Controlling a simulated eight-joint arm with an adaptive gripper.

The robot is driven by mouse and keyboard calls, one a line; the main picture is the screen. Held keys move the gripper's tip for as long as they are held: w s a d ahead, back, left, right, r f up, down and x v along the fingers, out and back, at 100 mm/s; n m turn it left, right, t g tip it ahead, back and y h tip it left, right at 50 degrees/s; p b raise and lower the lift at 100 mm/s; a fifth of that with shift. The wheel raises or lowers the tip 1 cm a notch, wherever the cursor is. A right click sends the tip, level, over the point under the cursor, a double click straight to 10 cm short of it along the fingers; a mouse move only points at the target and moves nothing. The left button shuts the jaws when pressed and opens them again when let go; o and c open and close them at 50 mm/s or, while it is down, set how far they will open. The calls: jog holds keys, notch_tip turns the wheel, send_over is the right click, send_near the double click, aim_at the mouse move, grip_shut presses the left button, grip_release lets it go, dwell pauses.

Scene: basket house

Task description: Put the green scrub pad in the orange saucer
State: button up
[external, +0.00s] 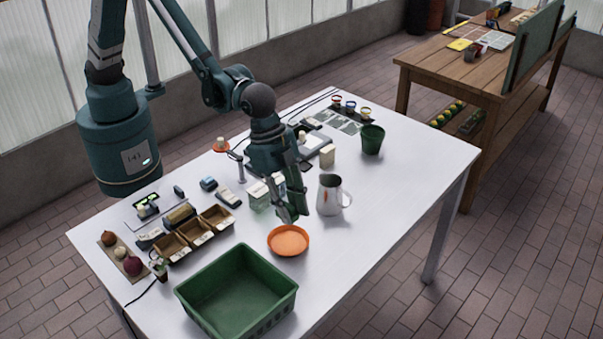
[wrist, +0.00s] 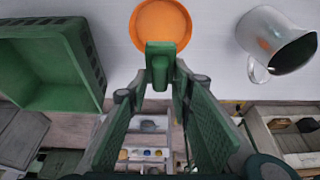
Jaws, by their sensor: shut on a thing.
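The orange saucer (external: 288,240) lies on the white table, with its inside looking empty in the external view. It also shows at the top of the wrist view (wrist: 160,20). My gripper (external: 291,214) points down just behind the saucer, above the table. In the wrist view my gripper (wrist: 161,72) is shut on a small green piece, the scrub pad (wrist: 160,48), at its fingertips. The pad overlaps the saucer's near rim in that view, but contact cannot be told. In the external view the pad is hard to tell from the green fingers.
A green basket (external: 237,290) stands in front of the saucer. A metal pitcher (external: 329,195) stands close to my gripper on the right. Small brown boxes (external: 195,232) are at the left. A green cup (external: 372,139) stands farther back. The right front of the table is clear.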

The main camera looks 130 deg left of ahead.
jog(key=shift+f+b, duration=0.3)
jog(key=shift+f, duration=2.8)
jog(key=shift+f, duration=1.9)
jog(key=shift+f+b, duration=0.2)
jog(key=shift+b, duration=0.2)
jog(key=o, duration=0.9)
jog(key=shift+c, duration=0.2)
jog(key=shift+r, duration=0.15)
jog(key=shift+p+v, duration=0.8)
jog(key=shift+v, duration=5.25)
jog(key=shift+r, duration=0.1)
